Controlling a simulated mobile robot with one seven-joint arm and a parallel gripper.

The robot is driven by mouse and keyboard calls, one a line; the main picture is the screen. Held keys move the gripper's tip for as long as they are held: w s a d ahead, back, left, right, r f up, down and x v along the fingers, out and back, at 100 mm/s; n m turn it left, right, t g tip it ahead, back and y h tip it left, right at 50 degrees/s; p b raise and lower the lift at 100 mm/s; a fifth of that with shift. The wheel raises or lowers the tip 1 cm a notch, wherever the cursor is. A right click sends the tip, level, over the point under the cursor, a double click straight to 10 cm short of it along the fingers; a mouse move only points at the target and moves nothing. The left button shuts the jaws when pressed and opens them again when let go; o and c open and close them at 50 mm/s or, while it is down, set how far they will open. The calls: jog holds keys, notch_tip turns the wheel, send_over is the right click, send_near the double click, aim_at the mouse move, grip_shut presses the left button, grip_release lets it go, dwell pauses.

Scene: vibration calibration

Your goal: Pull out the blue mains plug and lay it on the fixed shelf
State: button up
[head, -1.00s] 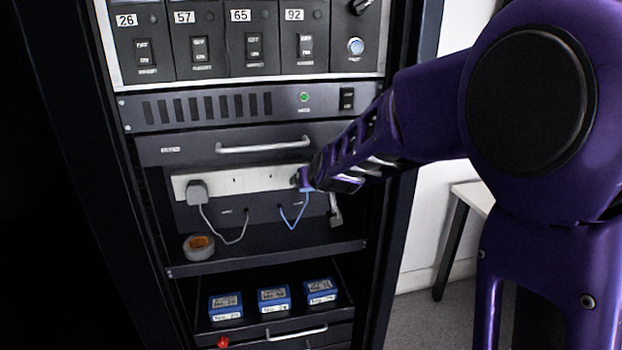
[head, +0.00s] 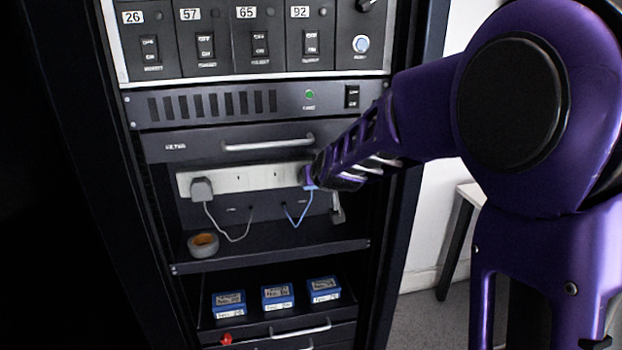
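The white socket strip (head: 240,179) runs across the rack bay. My gripper (head: 310,177) is at the strip's right end, over the place where a blue cord (head: 299,218) rises to it. The blue mains plug itself is hidden behind my gripper, so I cannot tell whether the fingers are shut on it. The blue cord hangs in a loop down to the panel below the strip. The fixed shelf (head: 300,249) lies below the strip, with its middle and right part bare.
A grey plug (head: 201,188) with a grey cord sits at the strip's left end. A roll of tape (head: 203,245) lies on the shelf's left. A padlock-like grey piece (head: 337,209) hangs at right. Blue boxes (head: 278,297) stand in the drawer below, above a red knob (head: 226,339).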

jog(key=c, duration=0.6)
jog(key=shift+s+d+f+b, duration=0.15)
jog(key=shift+s+b, duration=0.2)
jog(key=shift+s, duration=0.25)
dwell(0.3)
jog(key=shift+s, duration=0.25)
dwell(0.3)
jog(key=shift+s+d+b, duration=0.25)
jog(key=shift+s+b, duration=0.1)
jog(key=shift+s, duration=0.45)
jog(key=shift+s+d+b, duration=0.25)
jog(key=shift+s+b, duration=0.05)
jog(key=shift+s, duration=0.5)
